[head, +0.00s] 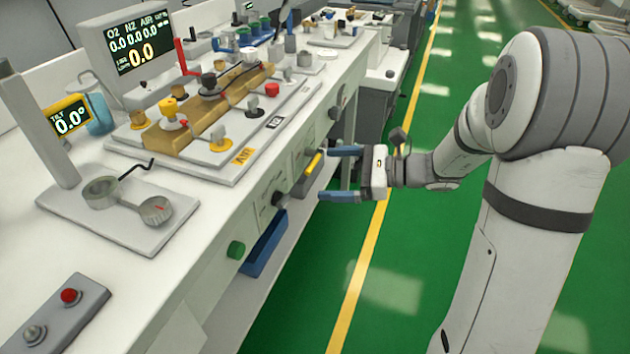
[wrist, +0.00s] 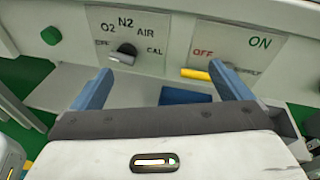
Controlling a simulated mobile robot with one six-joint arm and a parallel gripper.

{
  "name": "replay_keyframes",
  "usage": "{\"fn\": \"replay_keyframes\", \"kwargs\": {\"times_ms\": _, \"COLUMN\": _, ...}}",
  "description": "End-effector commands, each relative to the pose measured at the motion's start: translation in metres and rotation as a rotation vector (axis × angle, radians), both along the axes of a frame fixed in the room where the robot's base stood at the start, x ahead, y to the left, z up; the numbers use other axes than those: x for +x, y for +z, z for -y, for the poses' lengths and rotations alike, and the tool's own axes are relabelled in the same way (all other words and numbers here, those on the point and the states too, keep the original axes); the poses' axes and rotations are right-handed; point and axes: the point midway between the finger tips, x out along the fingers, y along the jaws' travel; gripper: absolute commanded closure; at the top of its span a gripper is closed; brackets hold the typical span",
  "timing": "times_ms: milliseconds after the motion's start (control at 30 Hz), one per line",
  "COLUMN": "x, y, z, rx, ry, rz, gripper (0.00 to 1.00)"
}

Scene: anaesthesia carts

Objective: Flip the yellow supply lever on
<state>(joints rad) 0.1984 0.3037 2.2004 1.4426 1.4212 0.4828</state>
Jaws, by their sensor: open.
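The yellow supply lever (head: 313,164) sits on the cart's front face. In the wrist view the yellow lever (wrist: 194,74) lies nearly level, under the red OFF mark, with its free end to the left. The green ON mark is up to its right. My gripper (head: 327,174) is open and empty, with blue fingers pointing at the cart front. In the wrist view my gripper (wrist: 160,73) has its right fingertip overlapping the lever's right end, hiding its pivot. The lever's free end shows between the fingers. I cannot tell whether the finger touches it.
A black selector knob (wrist: 125,52) marked O2, N2, AIR and CAL is near the left fingertip. A green knob (head: 236,250) and a blue bin (head: 264,245) are nearer along the cart front. Valves and gauges stand on the cart top. The green floor beside the cart is clear.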

Motion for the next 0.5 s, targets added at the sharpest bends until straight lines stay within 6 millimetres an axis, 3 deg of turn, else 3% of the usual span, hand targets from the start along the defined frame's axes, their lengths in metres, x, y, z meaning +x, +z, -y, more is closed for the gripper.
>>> {"fn": "replay_keyframes", "kwargs": {"times_ms": 33, "x": 0.014, "y": -0.026, "z": 0.005, "rx": 0.057, "ry": -0.045, "rz": -0.032, "gripper": 0.03}}
{"fn": "replay_keyframes", "kwargs": {"times_ms": 133, "x": 0.036, "y": -0.038, "z": 0.014, "rx": 0.153, "ry": -0.12, "rz": -0.074, "gripper": 0.03}}
{"fn": "replay_keyframes", "kwargs": {"times_ms": 333, "x": 0.054, "y": -0.045, "z": 0.019, "rx": 0.232, "ry": -0.18, "rz": -0.104, "gripper": 0.03}}
{"fn": "replay_keyframes", "kwargs": {"times_ms": 500, "x": 0.062, "y": -0.045, "z": -0.003, "rx": 0.235, "ry": -0.178, "rz": -0.105, "gripper": 0.03}}
